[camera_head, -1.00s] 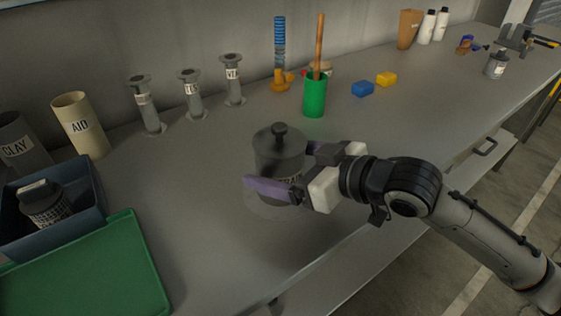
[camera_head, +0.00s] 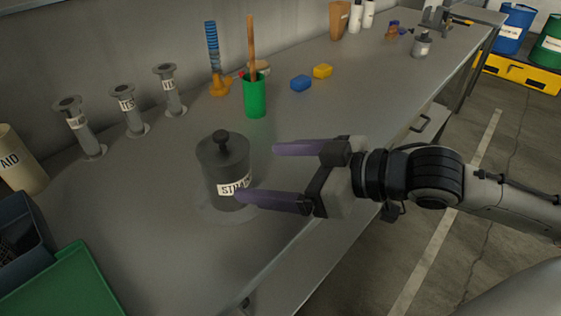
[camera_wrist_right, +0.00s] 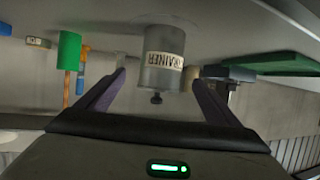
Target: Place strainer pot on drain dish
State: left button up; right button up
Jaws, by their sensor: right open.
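The strainer pot (camera_head: 221,160) is a dark grey lidded cylinder with a black knob and a white label. It stands upright on the bench. A thin, pale round dish (camera_head: 212,212) shows under its base, apparently the drain dish; the pot seems to rest on it, its far part hidden. My right gripper (camera_head: 257,172) is open, just right of the pot, its near purple finger overlapping the label's edge in the head view. In the right wrist view the pot (camera_wrist_right: 164,48) appears upside down, beyond and between the spread fingers (camera_wrist_right: 158,80). My left gripper is not in view.
A green tray (camera_head: 65,290) and a dark bin (camera_head: 18,235) are at left. The bench edge is close in front.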

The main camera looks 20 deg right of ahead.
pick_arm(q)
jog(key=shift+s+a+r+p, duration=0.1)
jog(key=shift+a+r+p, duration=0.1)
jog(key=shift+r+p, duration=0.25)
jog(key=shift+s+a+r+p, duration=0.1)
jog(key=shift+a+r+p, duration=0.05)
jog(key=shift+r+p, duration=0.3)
pick_arm(e)
jog(key=shift+v, duration=0.9)
jog(key=shift+a, duration=0.1)
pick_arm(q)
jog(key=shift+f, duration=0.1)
